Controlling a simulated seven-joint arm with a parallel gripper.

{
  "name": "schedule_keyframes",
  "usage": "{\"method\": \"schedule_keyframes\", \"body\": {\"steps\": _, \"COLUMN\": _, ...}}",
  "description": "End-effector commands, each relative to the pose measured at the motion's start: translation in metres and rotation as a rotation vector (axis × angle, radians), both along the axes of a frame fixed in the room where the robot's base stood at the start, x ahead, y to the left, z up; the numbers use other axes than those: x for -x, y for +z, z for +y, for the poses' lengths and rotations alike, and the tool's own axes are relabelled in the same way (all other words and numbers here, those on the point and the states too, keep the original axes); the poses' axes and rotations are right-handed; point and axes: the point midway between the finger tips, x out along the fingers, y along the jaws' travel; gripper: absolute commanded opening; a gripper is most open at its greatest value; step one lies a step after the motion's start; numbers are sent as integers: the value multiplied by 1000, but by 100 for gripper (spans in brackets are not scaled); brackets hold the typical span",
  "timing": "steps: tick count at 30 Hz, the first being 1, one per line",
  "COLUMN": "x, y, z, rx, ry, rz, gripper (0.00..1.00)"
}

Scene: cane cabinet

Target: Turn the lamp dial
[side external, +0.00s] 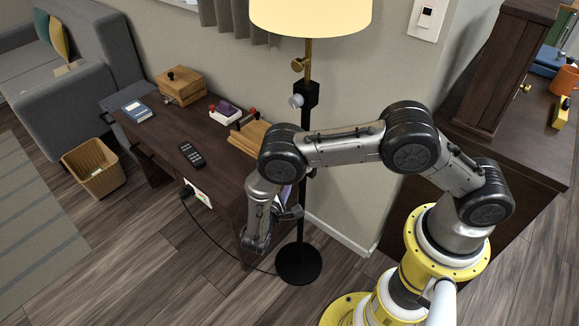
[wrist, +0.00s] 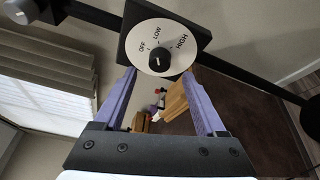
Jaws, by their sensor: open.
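The lamp dial (wrist: 136,58) is a round white plate marked OFF, LOW and HIGH on a black square mount on the lamp pole (wrist: 250,78). A dark round knob (wrist: 160,60) sits at its centre, with a small pale mark I cannot read exactly. My gripper (wrist: 159,73) is open, its purple fingers apart on either side of the dial's lower part. I see nothing held, and cannot tell whether the fingers touch the dial. In the side external view the black lamp pole (side external: 306,130) stands behind my arm, which hides the dial there.
A silver knob (side external: 296,101) and a gold knob (side external: 298,64) sit higher on the pole, below the lampshade (side external: 311,14). The round lamp base (side external: 298,264) is on the floor. A dark desk (side external: 165,130) with small objects stands left; a dark cabinet (side external: 500,150) stands right.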

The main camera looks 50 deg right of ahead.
Motion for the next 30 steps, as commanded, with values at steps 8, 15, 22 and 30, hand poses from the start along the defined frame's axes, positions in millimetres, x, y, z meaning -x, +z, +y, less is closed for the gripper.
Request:
{"method": "schedule_keyframes", "body": {"steps": 8, "x": 22, "y": 5, "z": 55, "rx": -1, "ry": 3, "rz": -2, "gripper": 73}}
{"method": "schedule_keyframes", "body": {"steps": 15, "x": 32, "y": 7, "z": 77, "rx": 0, "ry": 0, "rz": -1, "gripper": 73}}
{"method": "schedule_keyframes", "body": {"steps": 22, "x": 33, "y": 7, "z": 80, "rx": 0, "ry": 0, "rz": 0, "gripper": 73}}
{"method": "schedule_keyframes", "body": {"steps": 30, "x": 31, "y": 17, "z": 77, "rx": -22, "ry": -30, "rz": 4, "gripper": 73}}
